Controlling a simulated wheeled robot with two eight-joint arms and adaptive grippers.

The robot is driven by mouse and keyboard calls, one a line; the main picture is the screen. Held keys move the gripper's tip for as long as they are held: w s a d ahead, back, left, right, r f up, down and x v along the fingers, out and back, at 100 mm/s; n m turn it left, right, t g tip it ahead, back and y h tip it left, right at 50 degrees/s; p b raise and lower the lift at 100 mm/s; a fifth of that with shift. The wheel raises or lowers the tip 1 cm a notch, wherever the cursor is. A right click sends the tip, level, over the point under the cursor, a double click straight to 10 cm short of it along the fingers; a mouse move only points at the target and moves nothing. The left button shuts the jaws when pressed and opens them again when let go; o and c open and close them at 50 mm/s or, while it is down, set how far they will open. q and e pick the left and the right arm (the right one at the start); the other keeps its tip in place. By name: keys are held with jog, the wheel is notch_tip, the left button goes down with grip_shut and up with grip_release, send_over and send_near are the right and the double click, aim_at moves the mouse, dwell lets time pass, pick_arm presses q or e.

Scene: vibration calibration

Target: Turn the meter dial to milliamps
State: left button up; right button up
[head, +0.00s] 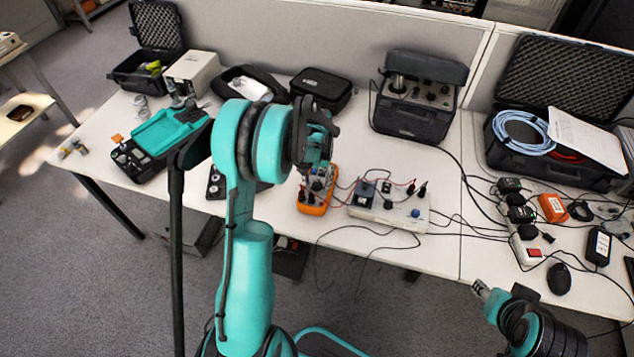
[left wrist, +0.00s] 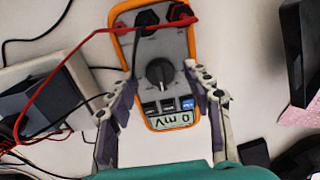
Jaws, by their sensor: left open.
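The orange-rimmed meter (head: 316,206) lies on the table below my left gripper. The left wrist view shows the meter (left wrist: 176,48) upside down, its screen (left wrist: 172,118) reading 0 mV. Its round black dial (left wrist: 160,73) sits mid-face; I cannot tell which mark it points to. A black plug (left wrist: 147,19) and a red plug (left wrist: 180,12) sit in its sockets. My left gripper (left wrist: 159,78) is open, its fingers on either side of the meter around the dial; contact is unclear. In the head view my left gripper (head: 318,168) partly hides the meter. My right gripper (head: 482,290) is low right.
A pale box with terminals (head: 390,212) stands beside the meter, with red and black leads between them. A dark instrument case (head: 417,100) stands behind. Loose cables hang over the table's front edge. An open case (head: 530,150), adapters and a mouse (head: 559,279) occupy the right.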

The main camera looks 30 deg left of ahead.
pick_arm(q)
jog(key=c, duration=1.2)
jog(key=shift+o, duration=0.2)
jog(key=m, duration=0.3)
jog(key=shift+m, duration=2.3)
